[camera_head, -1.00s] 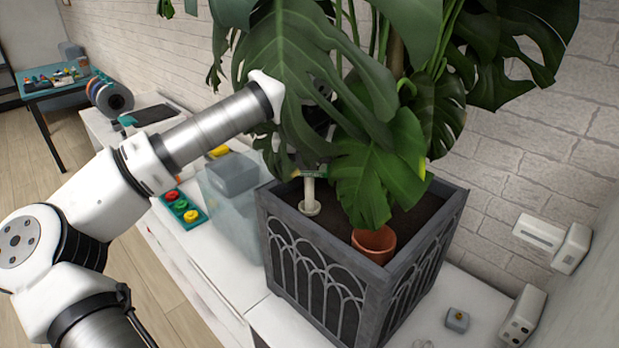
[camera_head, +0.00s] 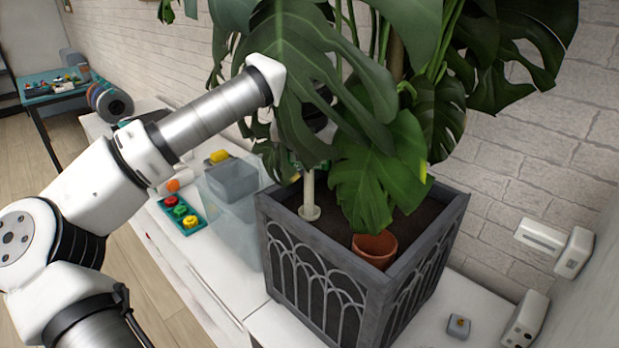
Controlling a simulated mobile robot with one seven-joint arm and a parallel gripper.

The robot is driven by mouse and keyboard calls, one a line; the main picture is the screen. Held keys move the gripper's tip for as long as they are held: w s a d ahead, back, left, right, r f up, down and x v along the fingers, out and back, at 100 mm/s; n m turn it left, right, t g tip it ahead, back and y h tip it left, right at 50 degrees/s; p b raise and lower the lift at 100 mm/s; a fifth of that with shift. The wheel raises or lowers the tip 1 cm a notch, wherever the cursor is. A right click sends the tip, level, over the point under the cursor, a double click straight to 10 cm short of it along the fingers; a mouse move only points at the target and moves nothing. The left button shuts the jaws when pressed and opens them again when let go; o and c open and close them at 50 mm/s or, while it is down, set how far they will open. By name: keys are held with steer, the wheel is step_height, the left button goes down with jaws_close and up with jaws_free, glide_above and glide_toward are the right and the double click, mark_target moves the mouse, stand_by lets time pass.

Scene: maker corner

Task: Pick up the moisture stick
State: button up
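A pale upright stick with a round flange at its foot (camera_head: 309,196) stands in the soil at the left inner side of the grey planter (camera_head: 318,262); I take it to be the moisture stick. Its upper part goes up behind large monstera leaves. A small dark green piece shows beside its top, partly covered. My arm reaches in from the left and its wrist ends behind the big leaf. Only dark parts of my gripper (camera_head: 320,125) show through the leaf gaps, above the stick. Its fingers are hidden, so I cannot see whether they touch or hold anything.
A terracotta pot (camera_head: 374,247) sits in the planter's front right corner. A clear bin (camera_head: 232,205) and a teal tray with coloured knobs (camera_head: 180,211) stand left of the planter. A small grey box (camera_head: 458,326) lies at right, near the brick wall. Leaves crowd the space above the soil.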

step_height(320, 180, up, 18)
steer(key=b, duration=0.1)
steer(key=shift+f+b, duration=0.25)
steer(key=shift+b, duration=0.1)
